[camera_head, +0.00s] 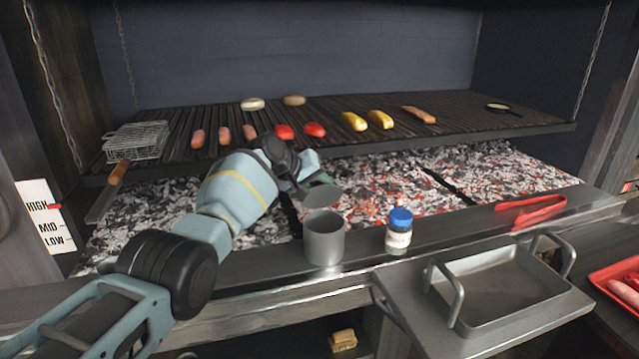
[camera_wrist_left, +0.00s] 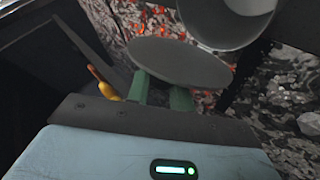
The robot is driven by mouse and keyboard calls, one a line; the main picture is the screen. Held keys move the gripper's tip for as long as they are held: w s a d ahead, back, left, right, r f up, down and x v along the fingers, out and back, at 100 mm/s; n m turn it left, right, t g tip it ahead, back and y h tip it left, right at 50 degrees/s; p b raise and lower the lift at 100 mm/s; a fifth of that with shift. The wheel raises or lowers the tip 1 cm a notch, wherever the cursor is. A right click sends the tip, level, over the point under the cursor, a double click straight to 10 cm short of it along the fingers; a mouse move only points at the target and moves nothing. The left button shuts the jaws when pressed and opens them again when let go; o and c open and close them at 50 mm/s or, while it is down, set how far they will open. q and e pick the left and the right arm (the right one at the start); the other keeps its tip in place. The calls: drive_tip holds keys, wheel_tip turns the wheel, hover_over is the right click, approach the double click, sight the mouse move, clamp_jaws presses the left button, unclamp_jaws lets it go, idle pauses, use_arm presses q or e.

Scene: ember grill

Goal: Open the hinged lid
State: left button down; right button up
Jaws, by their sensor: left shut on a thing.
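A grey metal canister (camera_head: 324,242) stands upright on the front ledge of the grill. Its round grey lid (camera_head: 322,198) is up above the canister's rim, tilted, with the mouth open below. My left gripper (camera_head: 318,181) is at the lid and shut on it. In the left wrist view, the green fingers (camera_wrist_left: 165,92) reach under the near edge of the lid (camera_wrist_left: 180,62), which hides their tips. The canister (camera_wrist_left: 230,22) shows just beyond it. The hinge is not clearly visible. My right gripper is not in view.
A blue-capped jar (camera_head: 399,232) stands right of the canister on the ledge. Red tongs (camera_head: 531,209) and a metal tray (camera_head: 500,318) lie farther right. Glowing coals (camera_head: 400,190) lie behind the ledge, under a grate (camera_head: 450,108) holding sausages and peppers.

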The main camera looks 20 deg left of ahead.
use_arm(q)
drive_tip(key=shift+r, duration=0.1)
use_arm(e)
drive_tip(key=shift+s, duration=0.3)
use_arm(q)
drive_tip(key=c, duration=1.3)
unclamp_jaws()
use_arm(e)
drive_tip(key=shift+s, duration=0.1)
use_arm(q)
drive_tip(key=shift+s+a+r+p, duration=0.1)
drive_tip(key=shift+s+r+p, duration=0.15)
drive_tip(key=shift+p, duration=0.05)
drive_tip(key=p+v, duration=0.3)
drive_tip(key=v, duration=0.3)
drive_tip(key=shift+r, duration=0.2)
drive_tip(key=shift+s+a+r+p, duration=0.1)
drive_tip(key=shift+s+a+p, duration=0.15)
drive_tip(key=shift+s+p, duration=0.1)
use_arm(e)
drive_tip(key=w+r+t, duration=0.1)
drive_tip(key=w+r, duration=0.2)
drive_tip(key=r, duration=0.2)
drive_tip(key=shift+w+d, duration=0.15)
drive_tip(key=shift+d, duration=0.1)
use_arm(q)
drive_tip(key=shift+s, duration=0.1)
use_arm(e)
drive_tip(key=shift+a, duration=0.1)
